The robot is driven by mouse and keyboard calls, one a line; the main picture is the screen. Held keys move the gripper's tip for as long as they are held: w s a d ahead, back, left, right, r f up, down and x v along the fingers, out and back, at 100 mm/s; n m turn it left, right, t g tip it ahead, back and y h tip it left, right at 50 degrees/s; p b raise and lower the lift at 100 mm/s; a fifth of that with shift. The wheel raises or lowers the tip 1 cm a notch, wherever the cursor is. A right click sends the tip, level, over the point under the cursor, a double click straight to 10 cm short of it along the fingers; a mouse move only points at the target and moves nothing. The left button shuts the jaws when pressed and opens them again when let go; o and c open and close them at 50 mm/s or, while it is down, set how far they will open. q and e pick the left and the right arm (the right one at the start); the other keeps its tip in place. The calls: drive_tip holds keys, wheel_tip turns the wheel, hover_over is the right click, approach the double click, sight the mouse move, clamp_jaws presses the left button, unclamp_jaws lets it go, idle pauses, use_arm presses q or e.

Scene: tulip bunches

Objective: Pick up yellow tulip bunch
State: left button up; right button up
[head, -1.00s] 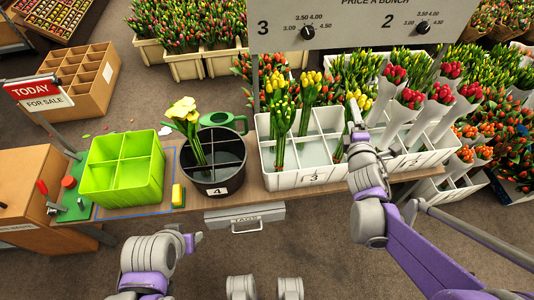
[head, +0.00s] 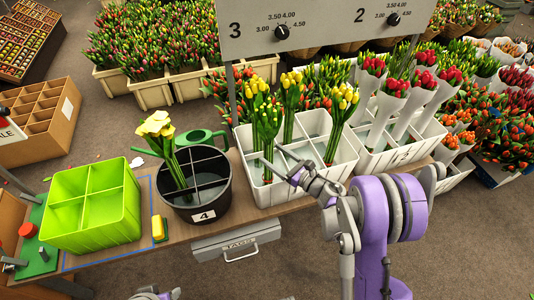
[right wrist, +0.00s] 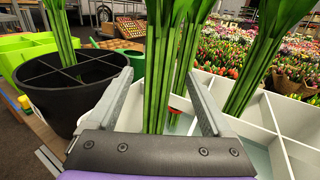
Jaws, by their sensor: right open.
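Several yellow tulip bunches stand in the divided white crate (head: 328,178). The front-left bunch (head: 267,112) stands upright with its stems low in a front compartment. Another yellow bunch (head: 291,92) stands behind it, and one (head: 341,105) leans at the right. My right gripper (head: 270,161) is open at the front-left bunch's lower stems. In the right wrist view, green stems (right wrist: 158,75) rise between the open fingers of my right gripper (right wrist: 162,95), with space beside them. More stems (right wrist: 255,70) stand to the right. Their blossoms are outside this view.
A black bucket (head: 203,215) marked 4 holds pale yellow flowers (head: 157,127) left of the crate. A green divided box (head: 93,222) and a yellow sponge (head: 158,228) are farther left. Wrapped red tulips (head: 385,112) stand right of the white crate. A price sign (head: 300,28) overhangs behind.

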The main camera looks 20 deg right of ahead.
drive_tip(key=x, duration=0.5)
drive_tip(key=shift+w+a+r+b, duration=0.15)
drive_tip(key=shift+w+a+b, duration=0.1)
drive_tip(key=shift+a+b, duration=0.1)
clamp_jaws()
